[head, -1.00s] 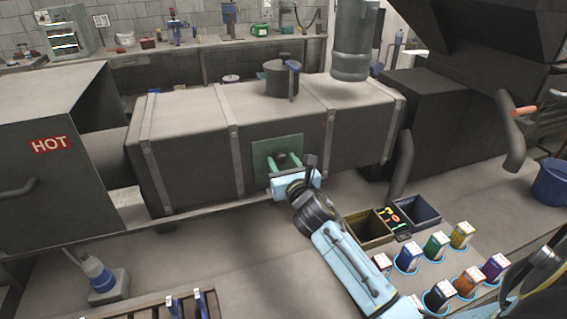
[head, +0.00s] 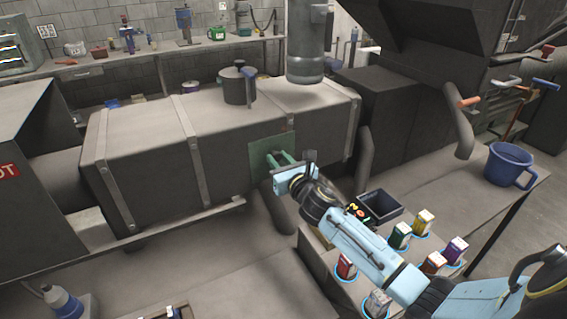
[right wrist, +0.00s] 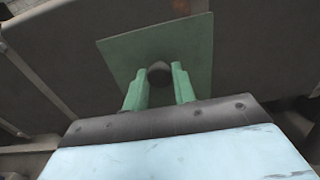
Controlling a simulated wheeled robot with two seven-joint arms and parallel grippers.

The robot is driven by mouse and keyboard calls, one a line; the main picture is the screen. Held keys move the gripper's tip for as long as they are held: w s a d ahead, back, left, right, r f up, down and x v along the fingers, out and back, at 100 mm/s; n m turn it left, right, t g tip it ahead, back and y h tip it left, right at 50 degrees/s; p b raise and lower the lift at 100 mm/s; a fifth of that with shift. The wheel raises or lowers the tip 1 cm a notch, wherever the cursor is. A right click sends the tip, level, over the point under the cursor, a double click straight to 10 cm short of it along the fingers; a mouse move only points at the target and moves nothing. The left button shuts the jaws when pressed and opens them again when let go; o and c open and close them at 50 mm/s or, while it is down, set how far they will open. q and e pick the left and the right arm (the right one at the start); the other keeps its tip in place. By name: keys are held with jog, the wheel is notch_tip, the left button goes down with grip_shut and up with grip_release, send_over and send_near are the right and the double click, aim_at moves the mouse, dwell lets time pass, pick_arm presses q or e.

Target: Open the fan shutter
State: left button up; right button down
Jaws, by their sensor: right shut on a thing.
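The fan shutter is a green square plate (head: 259,152) on the front of the long dark duct (head: 150,165). It covers part of the duct's right middle strap. In the right wrist view the plate (right wrist: 195,35) has a dark round knob (right wrist: 160,72) between my green fingers. My right gripper (head: 283,158) reaches in from the lower right and is shut on this knob, its fingers against the plate. I cannot make out an opening in the duct face left of the plate. My left gripper is not in view.
Under my right arm stand bins (head: 380,207) and several small coloured boxes (head: 424,222) on the table. A blue mug (head: 508,165) is at the right. A dark pot (head: 238,87) stands on the duct. A bent dark pipe (head: 460,135) hangs at the right.

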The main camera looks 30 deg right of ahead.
jog(key=shift+d, duration=0.1)
jog(key=c, duration=1.1)
grip_release()
jog(key=shift+c, duration=0.2)
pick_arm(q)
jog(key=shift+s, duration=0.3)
pick_arm(e)
jog(key=shift+s, duration=0.1)
jog(key=shift+s, duration=0.3)
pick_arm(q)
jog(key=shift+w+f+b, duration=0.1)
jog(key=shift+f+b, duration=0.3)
pick_arm(e)
jog(key=s+a, duration=0.1)
jog(key=s, duration=1.1)
jog(key=shift+s, duration=0.3)
